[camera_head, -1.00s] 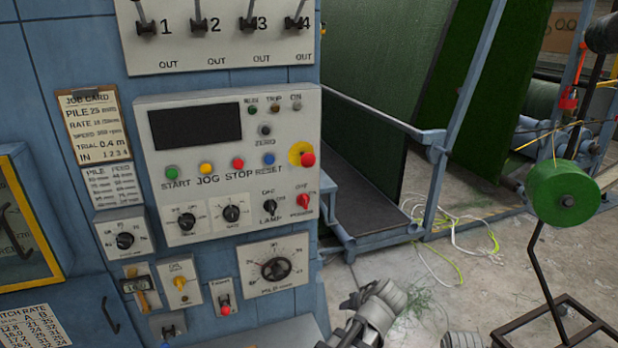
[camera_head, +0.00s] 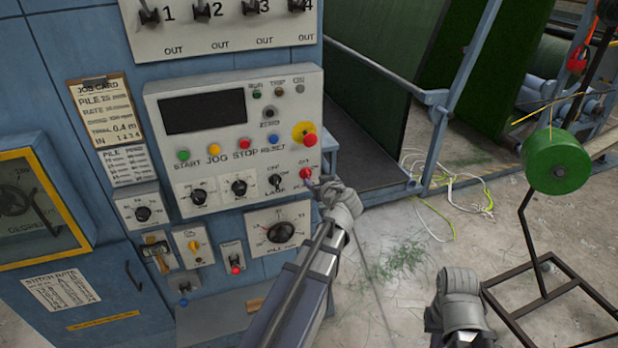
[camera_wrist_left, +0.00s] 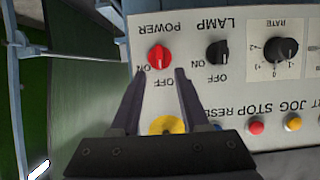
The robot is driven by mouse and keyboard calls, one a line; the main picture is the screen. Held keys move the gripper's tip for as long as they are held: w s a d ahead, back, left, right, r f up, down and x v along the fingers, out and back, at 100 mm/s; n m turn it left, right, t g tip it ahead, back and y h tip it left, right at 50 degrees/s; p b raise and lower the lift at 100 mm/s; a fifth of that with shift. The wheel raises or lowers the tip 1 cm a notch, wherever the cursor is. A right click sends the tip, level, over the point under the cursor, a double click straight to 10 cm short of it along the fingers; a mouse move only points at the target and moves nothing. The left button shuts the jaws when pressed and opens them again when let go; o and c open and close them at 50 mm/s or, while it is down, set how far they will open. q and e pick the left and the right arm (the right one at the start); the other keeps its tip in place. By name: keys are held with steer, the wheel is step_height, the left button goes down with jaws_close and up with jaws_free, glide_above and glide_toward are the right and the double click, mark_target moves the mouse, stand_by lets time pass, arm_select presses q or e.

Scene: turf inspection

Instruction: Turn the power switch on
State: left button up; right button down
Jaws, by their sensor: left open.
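The power switch (camera_head: 305,173) is a red rotary knob at the lower right corner of the pale control panel (camera_head: 152,110). In the left wrist view, which is upside down, the red knob (camera_wrist_left: 159,57) sits by its ON and OFF labels under the word POWER. I cannot tell surely which mark it points to. My left gripper (camera_head: 316,184) is close in front of the knob. In the left wrist view the left gripper (camera_wrist_left: 160,72) is open, its tips at either side of the knob, not closed on it. My right gripper's housing (camera_head: 460,285) is low at right; its fingers are hidden.
The black lamp knob (camera_wrist_left: 217,52) is close beside the power switch. A red button on a yellow disc (camera_head: 309,140) sits above it. A blue rail (camera_head: 385,65) runs right of the panel. A green spool (camera_head: 558,162) on a stand is at right.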

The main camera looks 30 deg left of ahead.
mark_target(308, 176)
arm_select(q)
steer(key=b+x, duration=0.2)
steer(key=x, duration=0.4)
steer(key=shift+w+a+f, duration=0.2)
steer(key=shift+w, duration=0.05)
steer(key=shift+c, duration=0.2)
jaws_close()
